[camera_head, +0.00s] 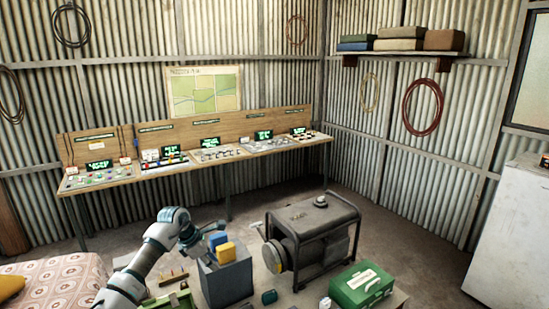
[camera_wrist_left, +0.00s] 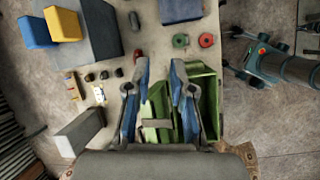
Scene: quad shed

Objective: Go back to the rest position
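My left arm comes in from the left in the head view. Its gripper (camera_head: 208,232) hangs over the bench, close to the blue block (camera_head: 217,240) and yellow block (camera_head: 226,252), which sit on a dark grey box (camera_head: 227,285). In the left wrist view the blue fingers of this gripper (camera_wrist_left: 161,75) are spread, with nothing between them. A green open-topped box (camera_wrist_left: 208,88) lies below them. My right gripper (camera_wrist_left: 234,54) shows at the right of the wrist view, with its fingers apart and nothing visible in them. It is outside the head view.
A generator in a black frame (camera_head: 312,235) and a green case (camera_head: 361,285) stand to the right. A patterned seat (camera_head: 60,280) is at lower left. Red and green rings (camera_wrist_left: 206,40) and small parts lie on the bench. Control panels (camera_head: 212,150) line the back wall.

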